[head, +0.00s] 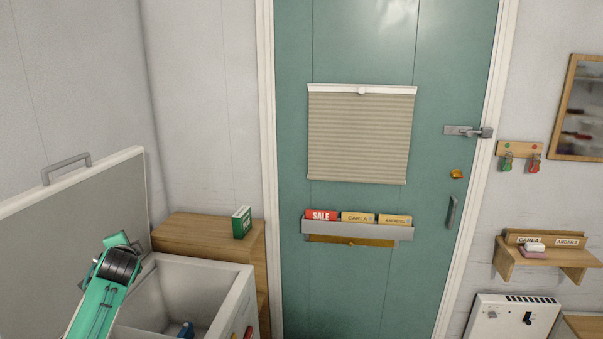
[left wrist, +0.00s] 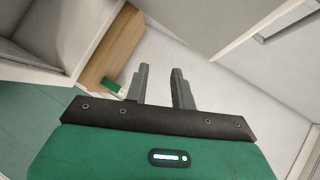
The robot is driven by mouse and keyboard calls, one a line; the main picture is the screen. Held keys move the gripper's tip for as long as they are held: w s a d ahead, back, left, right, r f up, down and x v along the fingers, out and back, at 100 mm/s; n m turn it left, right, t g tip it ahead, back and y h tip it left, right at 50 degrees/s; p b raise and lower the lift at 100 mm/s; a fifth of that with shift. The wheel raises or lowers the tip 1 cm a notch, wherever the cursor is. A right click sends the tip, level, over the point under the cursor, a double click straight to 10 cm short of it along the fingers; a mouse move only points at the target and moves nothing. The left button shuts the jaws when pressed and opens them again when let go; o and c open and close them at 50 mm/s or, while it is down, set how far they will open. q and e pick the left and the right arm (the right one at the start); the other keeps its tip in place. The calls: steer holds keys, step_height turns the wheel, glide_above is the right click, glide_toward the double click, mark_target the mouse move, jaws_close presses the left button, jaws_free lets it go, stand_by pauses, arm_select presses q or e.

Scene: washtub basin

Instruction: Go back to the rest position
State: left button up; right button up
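My left arm comes in from the lower left of the head view, and its green wrist (head: 118,265) is above the left edge of the open white washtub basin (head: 228,305). The fingertips do not show clearly there. In the left wrist view my left gripper (left wrist: 161,72) has its two grey fingers apart, with nothing between them. My right arm and right gripper are in neither view.
The basin's raised lid (head: 75,225) stands at the left. A blue thing (head: 184,331) lies inside the basin. A green box (head: 241,222) stands on a wooden cabinet (head: 205,231) behind it. A teal door (head: 370,275) carries a letter rack (head: 358,231). A wall shelf (head: 545,255) is at the right.

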arm_select(q)
steer(key=s+d+f+n+g+h, duration=0.2)
steer(key=s+d+f+g+h, duration=0.25)
steer(key=s+d+f, duration=1.5)
steer(key=s+d+f+n+g+h, duration=0.1)
steer(key=s+d+f+n, duration=0.15)
steer(key=s, duration=0.65)
steer(key=s+d+f+n+g+h, duration=0.15)
steer(key=s+d, duration=0.25)
steer(key=s, duration=0.5)
steer(key=s+d+f+n+g+h, duration=0.1)
steer(key=s+d, duration=0.3)
steer(key=s, duration=0.5)
step_height(320, 180, down, 33)
steer(key=s+g, duration=0.1)
steer(key=g, duration=0.1)
steer(key=s+a+f, duration=0.1)
steer(key=s+f, duration=0.8)
steer(key=s+a+f+g+b, duration=0.1)
steer(key=s+a+f, duration=0.1)
steer(key=s+f, duration=0.8)
steer(key=shift+a+m, duration=0.25)
steer(key=shift+m, duration=0.05)
